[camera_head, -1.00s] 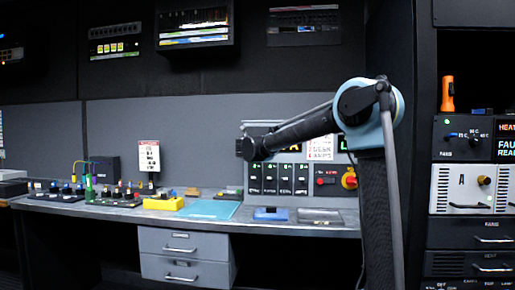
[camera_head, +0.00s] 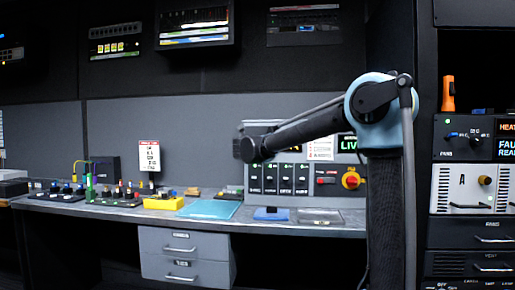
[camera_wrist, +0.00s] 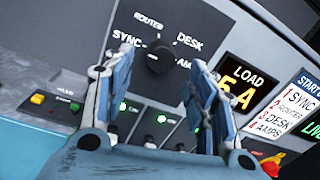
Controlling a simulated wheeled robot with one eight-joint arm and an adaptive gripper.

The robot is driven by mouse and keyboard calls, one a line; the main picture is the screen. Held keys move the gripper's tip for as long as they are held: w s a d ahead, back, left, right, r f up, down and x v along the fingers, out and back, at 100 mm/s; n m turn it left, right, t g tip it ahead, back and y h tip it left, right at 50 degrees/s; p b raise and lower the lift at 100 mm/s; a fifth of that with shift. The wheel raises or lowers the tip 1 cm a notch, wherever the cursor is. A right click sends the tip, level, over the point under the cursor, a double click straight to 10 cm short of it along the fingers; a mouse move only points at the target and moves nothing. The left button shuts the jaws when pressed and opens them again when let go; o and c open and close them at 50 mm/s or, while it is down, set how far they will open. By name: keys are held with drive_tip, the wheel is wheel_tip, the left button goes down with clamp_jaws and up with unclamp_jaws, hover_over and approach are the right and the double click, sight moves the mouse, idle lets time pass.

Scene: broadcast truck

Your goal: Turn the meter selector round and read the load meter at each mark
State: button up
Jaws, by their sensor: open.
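The meter selector (camera_wrist: 159,56) is a round black knob on a dark panel, with marks SYNC, ROUTER, DESK and AMPS around it in the wrist view. I cannot tell which mark it points to. My gripper (camera_wrist: 160,65) is open, its two blue fingers to the left and right of the knob, apart from it in the picture. Contact is not clear. The load meter (camera_wrist: 241,83) is lit yellow under the word LOAD. My arm hides the selector in the head view.
A start-up card (camera_wrist: 296,105) lists sync, router, desk, amps. Several switches with green lights sit below the knob. A red rotary switch on yellow (camera_head: 350,180) is at the panel's right. The desk front holds a blue block (camera_head: 271,214) and a clear tray (camera_head: 320,216).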

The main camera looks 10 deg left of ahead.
drive_tip(key=s, duration=0.7)
drive_tip(key=shift+s+a, duration=0.15)
drive_tip(key=shift+s, duration=0.05)
drive_tip(key=s+d+f+m+g+h, duration=0.15)
drive_tip(key=d+f+m, duration=0.3)
drive_tip(key=d, duration=0.45)
drive_tip(key=s+d+f+m+g+h, duration=0.1)
drive_tip(key=s+d+f+m+g, duration=0.3)
drive_tip(key=d, duration=0.5)
drive_tip(key=s+d+f+m+g+h, duration=0.15)
drive_tip(key=d+f+m, duration=0.3)
drive_tip(key=d, duration=0.45)
drive_tip(key=s+d+f+m+g, duration=0.3)
drive_tip(key=s+d+f+m, duration=0.6)
drive_tip(key=s+d+f, duration=0.2)
drive_tip(key=s+f+m+g+y, duration=0.5)
drive_tip(key=s+f+m, duration=1)
drive_tip(key=s+f, duration=0.4)
drive_tip(key=s, duration=0.3)
drive_tip(key=shift+s+d+m+g, duration=0.3)
drive_tip(key=shift+d+g, duration=0.05)
drive_tip(key=shift+g, duration=0.05)
